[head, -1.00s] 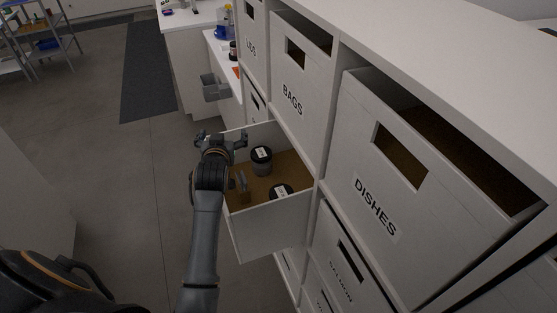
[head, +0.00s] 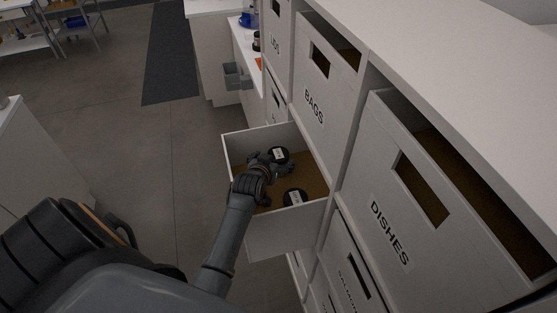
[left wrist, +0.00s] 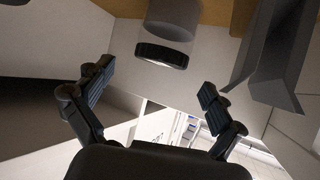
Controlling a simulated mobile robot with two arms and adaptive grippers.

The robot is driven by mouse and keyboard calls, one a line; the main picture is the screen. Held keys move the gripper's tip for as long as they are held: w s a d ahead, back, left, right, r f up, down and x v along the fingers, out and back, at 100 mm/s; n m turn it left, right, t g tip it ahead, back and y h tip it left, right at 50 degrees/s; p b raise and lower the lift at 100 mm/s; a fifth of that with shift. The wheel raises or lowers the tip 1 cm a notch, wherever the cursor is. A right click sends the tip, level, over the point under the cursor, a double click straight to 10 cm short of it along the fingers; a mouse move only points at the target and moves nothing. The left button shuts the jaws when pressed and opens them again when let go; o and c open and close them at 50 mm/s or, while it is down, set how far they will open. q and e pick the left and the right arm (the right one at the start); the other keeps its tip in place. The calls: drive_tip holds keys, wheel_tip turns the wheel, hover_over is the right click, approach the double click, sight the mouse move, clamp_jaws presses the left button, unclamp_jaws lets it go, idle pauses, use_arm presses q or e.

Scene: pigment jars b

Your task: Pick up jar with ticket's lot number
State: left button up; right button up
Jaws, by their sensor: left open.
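An open white drawer (head: 287,231) holds two jars with black lids and white labels. The far jar (head: 278,155) is beside my left gripper (head: 272,168); the near jar (head: 295,198) stands closer to the labelled front. The label writing is too small to read. In the left wrist view my left gripper (left wrist: 155,95) is open, with nothing between its fingers. A grey jar with a black lid (left wrist: 162,55) shows just beyond the fingertips, apart from them. No ticket can be made out. My right gripper is not in view.
A grey angular piece (left wrist: 272,50) is close to the right finger in the wrist view. Open floor lies to the left.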

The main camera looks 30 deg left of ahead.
sight(277, 155)
use_arm(q)
drive_tip(key=shift+p+x, duration=0.3)
drive_tip(key=shift+x, duration=1.35)
drive_tip(key=c, duration=1.8)
